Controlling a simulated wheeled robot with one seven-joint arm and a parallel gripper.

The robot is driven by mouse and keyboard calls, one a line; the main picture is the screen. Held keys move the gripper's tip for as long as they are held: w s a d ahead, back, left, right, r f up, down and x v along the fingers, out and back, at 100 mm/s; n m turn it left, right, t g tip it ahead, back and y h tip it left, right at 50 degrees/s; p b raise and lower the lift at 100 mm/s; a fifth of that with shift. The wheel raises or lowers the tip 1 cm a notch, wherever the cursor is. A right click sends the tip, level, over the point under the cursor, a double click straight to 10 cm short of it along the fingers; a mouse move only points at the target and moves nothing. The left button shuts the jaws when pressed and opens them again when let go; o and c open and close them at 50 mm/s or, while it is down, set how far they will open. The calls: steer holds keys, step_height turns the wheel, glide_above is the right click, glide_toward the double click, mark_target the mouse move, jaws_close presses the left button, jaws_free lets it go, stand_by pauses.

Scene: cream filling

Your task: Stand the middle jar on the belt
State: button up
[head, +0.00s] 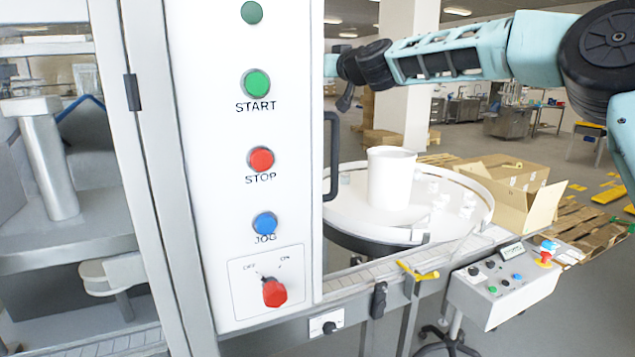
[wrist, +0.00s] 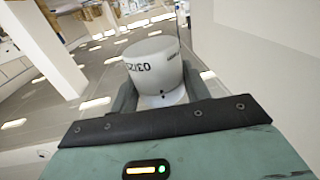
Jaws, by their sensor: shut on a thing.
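My gripper (wrist: 160,98) is shut on a pale grey-white jar (wrist: 155,62) with dark printed characters on its side. The jar fills the space between the two dark fingers in the wrist view. In the head view my arm reaches left from the upper right, and its end is partly hidden behind the white control panel. The held jar does not show clearly there. The belt (head: 350,283) is a narrow light strip running along the front of the machine, below and apart from my gripper.
The white control panel (head: 246,215) with buttons and a dark handle stands close at the left. A round turntable (head: 343,212) carries a large white cylinder (head: 391,178) and several small whitish items. A yellow-handled lever (head: 418,272) and a control box (head: 505,285) are at the front edge.

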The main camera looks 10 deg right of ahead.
steer(key=w+d+f+m+t+h+b, duration=0.1)
steer(key=d+f+m+h+b, duration=0.15)
steer(key=d+f, duration=0.65)
steer(key=d+f+m+h+b, duration=0.15)
steer(key=f+h, duration=0.25)
steer(key=f, duration=1.2)
steer(key=s+d+f+b, duration=0.2)
steer(key=s+d+f, duration=0.3)
steer(key=f, duration=0.6)
steer(key=s+d+f+b, duration=0.2)
steer(key=s+f+b, duration=0.1)
steer(key=s+f, duration=0.65)
steer(key=w+a+f+n+y+b, duration=0.2)
steer(key=a+f+y+b, duration=0.1)
steer(key=a+f+b, duration=0.35)
steer(key=w+a+r+n+g+y+b, duration=0.15)
steer(key=w+a+y+b, duration=0.4)
steer(key=a, duration=0.75)
steer(key=shift+n+h, duration=0.45)
steer(key=shift+h, duration=0.25)
steer(key=f, duration=0.3)
steer(key=w+f+p, duration=0.1)
steer(key=f, duration=0.5)
steer(key=shift+w, duration=0.3)
steer(key=shift+f, duration=0.15)
